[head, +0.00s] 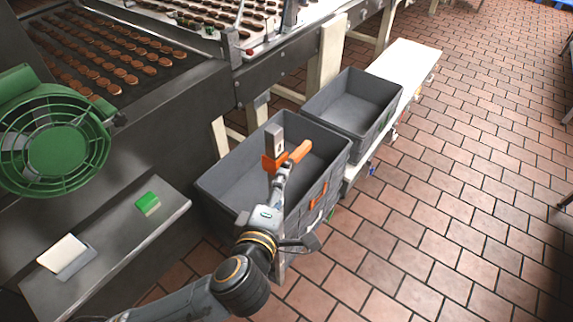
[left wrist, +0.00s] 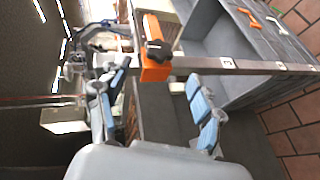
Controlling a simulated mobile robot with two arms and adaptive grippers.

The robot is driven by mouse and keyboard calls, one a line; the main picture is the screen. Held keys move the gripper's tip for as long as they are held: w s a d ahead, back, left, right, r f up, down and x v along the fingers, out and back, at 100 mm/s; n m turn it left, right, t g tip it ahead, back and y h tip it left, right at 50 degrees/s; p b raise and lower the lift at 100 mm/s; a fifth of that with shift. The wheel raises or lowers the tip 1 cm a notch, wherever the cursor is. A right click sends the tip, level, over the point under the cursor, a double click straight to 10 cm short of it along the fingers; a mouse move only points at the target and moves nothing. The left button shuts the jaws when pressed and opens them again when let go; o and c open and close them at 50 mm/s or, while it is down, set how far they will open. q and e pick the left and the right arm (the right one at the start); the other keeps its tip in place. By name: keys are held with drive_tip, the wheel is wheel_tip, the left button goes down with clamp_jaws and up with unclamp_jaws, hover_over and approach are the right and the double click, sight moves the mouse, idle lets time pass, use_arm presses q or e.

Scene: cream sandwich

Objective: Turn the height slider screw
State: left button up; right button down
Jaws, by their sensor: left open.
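The height slider is an orange block (left wrist: 155,68) on a metal bar (left wrist: 255,67) marked with a 3. Its screw is a black knob (left wrist: 158,49) on the block's face in the left wrist view. In the head view the orange block (head: 269,164) and the grey post (head: 274,138) show just beyond my left gripper (head: 280,178). In the left wrist view my left gripper (left wrist: 152,90) is open, with its blue-padded fingers either side of the block's line and the block just past the tips. I cannot tell whether they touch. The screw is not clear in the head view.
Two grey crates, a near one (head: 228,180) and a far one (head: 353,100), stand beside the conveyor (head: 160,85) with brown biscuits. A green fan (head: 55,150) is at the left. A metal shelf (head: 110,245) holds a green block (head: 147,204). Tiled floor is clear at right.

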sight(286, 167)
use_arm(q)
drive_tip(key=x, duration=0.9)
drive_tip(key=shift+w+d+p, duration=0.1)
drive_tip(key=shift+d+p, duration=0.15)
drive_tip(key=shift+p, duration=0.15)
use_arm(e)
drive_tip(key=shift+w+d+r, duration=0.2)
drive_tip(key=shift+d+r, duration=0.05)
drive_tip(key=shift+d, duration=0.3)
drive_tip(key=shift+w+d+r, duration=0.2)
drive_tip(key=shift+d, duration=0.3)
drive_tip(key=shift+a, duration=0.1)
